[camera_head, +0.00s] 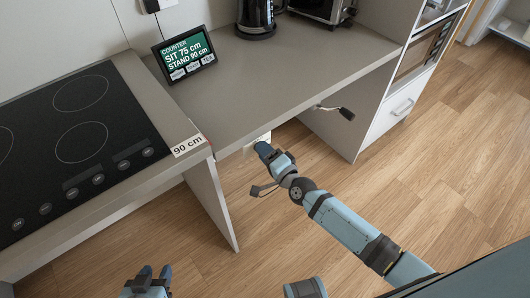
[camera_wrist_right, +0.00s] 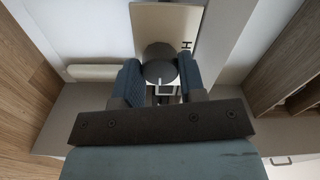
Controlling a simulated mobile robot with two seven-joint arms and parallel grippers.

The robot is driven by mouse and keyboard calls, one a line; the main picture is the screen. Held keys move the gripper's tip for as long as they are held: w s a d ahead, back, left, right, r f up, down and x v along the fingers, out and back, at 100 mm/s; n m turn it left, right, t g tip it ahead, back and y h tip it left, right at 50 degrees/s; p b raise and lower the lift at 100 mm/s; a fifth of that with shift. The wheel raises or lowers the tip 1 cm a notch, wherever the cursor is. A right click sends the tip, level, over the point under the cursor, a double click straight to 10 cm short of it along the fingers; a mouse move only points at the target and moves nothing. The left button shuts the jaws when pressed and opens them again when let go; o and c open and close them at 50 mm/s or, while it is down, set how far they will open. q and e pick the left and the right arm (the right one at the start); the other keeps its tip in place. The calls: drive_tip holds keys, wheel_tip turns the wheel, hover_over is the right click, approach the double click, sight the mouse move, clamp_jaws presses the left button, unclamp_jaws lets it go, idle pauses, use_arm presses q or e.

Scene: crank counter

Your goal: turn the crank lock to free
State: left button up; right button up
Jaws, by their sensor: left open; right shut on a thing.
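My right gripper (camera_head: 265,152) is under the front edge of the lower counter. In the right wrist view its two blue fingers (camera_wrist_right: 158,80) are shut on a dark round knob (camera_wrist_right: 158,52), which I take for the crank lock. A pale plate (camera_wrist_right: 165,22) with a dark letter is behind the knob. In the head view the knob is hidden by the gripper. The crank handle (camera_head: 346,113), dark on a thin metal rod, sticks out under the counter edge to the right. My left gripper (camera_head: 148,280) is open and empty, low at the bottom left.
The grey counter (camera_head: 270,80) carries a display (camera_head: 184,54) reading "SIT 75 cm, STAND 90 cm". A higher hob counter (camera_head: 70,140) with a "90 cm" label (camera_head: 188,145) and side panel stands left. A cabinet (camera_head: 395,108) stands right. The wooden floor in front is clear.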

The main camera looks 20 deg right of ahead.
idle(0.4)
drive_tip(key=o, duration=0.9)
drive_tip(key=v, duration=1.3)
drive_tip(key=shift+s+d, duration=0.1)
drive_tip(key=shift+s, duration=0.3)
